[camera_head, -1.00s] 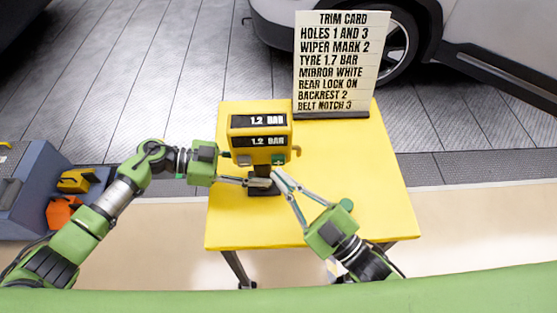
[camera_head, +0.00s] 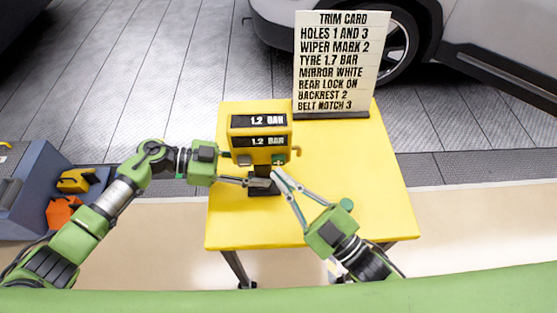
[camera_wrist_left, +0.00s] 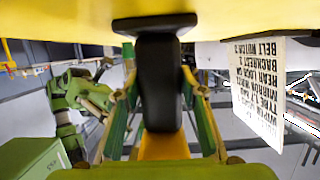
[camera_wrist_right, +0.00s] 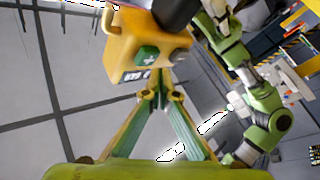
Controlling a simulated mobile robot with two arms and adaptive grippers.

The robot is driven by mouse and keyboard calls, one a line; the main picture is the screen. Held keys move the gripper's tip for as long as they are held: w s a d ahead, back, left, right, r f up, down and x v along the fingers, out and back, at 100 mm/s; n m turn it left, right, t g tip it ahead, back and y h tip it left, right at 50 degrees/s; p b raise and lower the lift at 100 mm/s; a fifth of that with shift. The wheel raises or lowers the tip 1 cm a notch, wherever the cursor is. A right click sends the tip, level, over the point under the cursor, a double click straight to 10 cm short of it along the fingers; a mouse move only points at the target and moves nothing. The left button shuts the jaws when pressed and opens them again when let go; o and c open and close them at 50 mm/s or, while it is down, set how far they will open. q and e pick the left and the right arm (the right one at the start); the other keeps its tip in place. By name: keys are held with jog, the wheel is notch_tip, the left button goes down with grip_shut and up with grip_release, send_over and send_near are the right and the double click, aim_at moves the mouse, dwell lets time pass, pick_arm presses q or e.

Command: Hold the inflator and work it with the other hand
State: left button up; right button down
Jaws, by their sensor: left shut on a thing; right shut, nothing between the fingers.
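The inflator (camera_head: 258,131) is a yellow box on a black stem, upright on the yellow table (camera_head: 350,200). Its two displays both read 1.2 BAR. A green plus button (camera_head: 278,160) is low on the right of its face, with a grey button (camera_head: 243,160) on the left. My left gripper (camera_head: 266,183) is shut on the black stem (camera_wrist_left: 160,85) below the box. My right gripper (camera_head: 277,172) is shut and empty, its tips just below the plus button. The right wrist view shows the plus button (camera_wrist_right: 147,57) beyond these fingertips; whether they touch it I cannot tell.
A trim card (camera_head: 341,62) stands at the back of the table and lists TYRE 1.7 BAR. A car (camera_head: 470,50) is behind it. A blue-grey unit (camera_head: 35,185) with yellow and orange items is at the left. The table's right side is clear.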

jog(key=shift+w, duration=0.1)
dwell(0.3)
jog(key=shift+w, duration=0.3)
jog(key=shift+w, duration=0.5)
dwell(6.8)
